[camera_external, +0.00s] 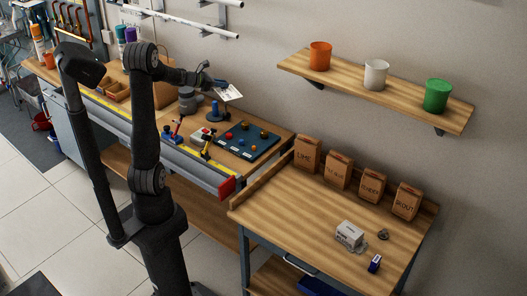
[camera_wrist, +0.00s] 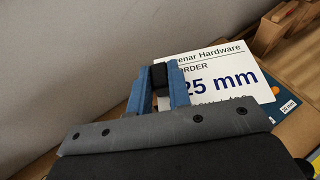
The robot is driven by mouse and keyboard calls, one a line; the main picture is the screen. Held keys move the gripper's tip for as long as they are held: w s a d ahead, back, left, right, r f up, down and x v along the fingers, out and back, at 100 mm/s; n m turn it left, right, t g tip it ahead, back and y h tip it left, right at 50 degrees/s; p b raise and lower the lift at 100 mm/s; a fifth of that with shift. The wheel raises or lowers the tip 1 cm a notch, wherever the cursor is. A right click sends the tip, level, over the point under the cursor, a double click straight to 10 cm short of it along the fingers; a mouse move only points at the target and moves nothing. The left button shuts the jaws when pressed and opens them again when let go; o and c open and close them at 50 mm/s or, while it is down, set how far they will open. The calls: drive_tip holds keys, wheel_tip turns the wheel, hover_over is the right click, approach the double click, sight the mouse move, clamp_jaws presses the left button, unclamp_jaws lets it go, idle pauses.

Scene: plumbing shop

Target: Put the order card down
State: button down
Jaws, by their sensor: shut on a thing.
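The order card (camera_wrist: 215,68) is white with dark print; in the wrist view I read "enar Hardware", "ORDER" and a large blue "25 mm". Its left edge and lower part are hidden behind my gripper. My gripper (camera_wrist: 160,75), with blue fingers and a black pad, is shut on the card's left side. In the external view the card (camera_external: 230,92) is a small tilted white sheet at my gripper (camera_external: 213,84), above the back of the workbench (camera_external: 275,153). I cannot tell the exact gap to the bench.
A dark mat (camera_external: 247,141) with several small coloured parts lies right of a blue stand (camera_external: 215,113). A second bench (camera_external: 290,203) holds several labelled brown boxes, a white box (camera_external: 349,235) and a small blue item (camera_external: 375,263). A wall shelf (camera_external: 405,88) carries orange, white and green cups.

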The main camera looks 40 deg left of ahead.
drive_tip(key=s+d+m+g+h, duration=0.1)
drive_tip(key=d+m+g+h, duration=0.2)
drive_tip(key=d, duration=1.5)
drive_tip(key=s+d+m+g+h, duration=0.2)
drive_tip(key=d+m+h, duration=0.15)
drive_tip(key=d, duration=1.55)
drive_tip(key=s+d+m+g+h, duration=0.1)
drive_tip(key=s+d+m+g, duration=0.6)
drive_tip(key=s+d, duration=1.7)
hover_over(317, 214)
drive_tip(key=shift+n, duration=0.25)
wheel_tip(317, 214, down, 25)
drive_tip(key=shift+r, duration=0.1)
drive_tip(key=shift+f, duration=2)
drive_tip(key=shift+f, duration=0.1)
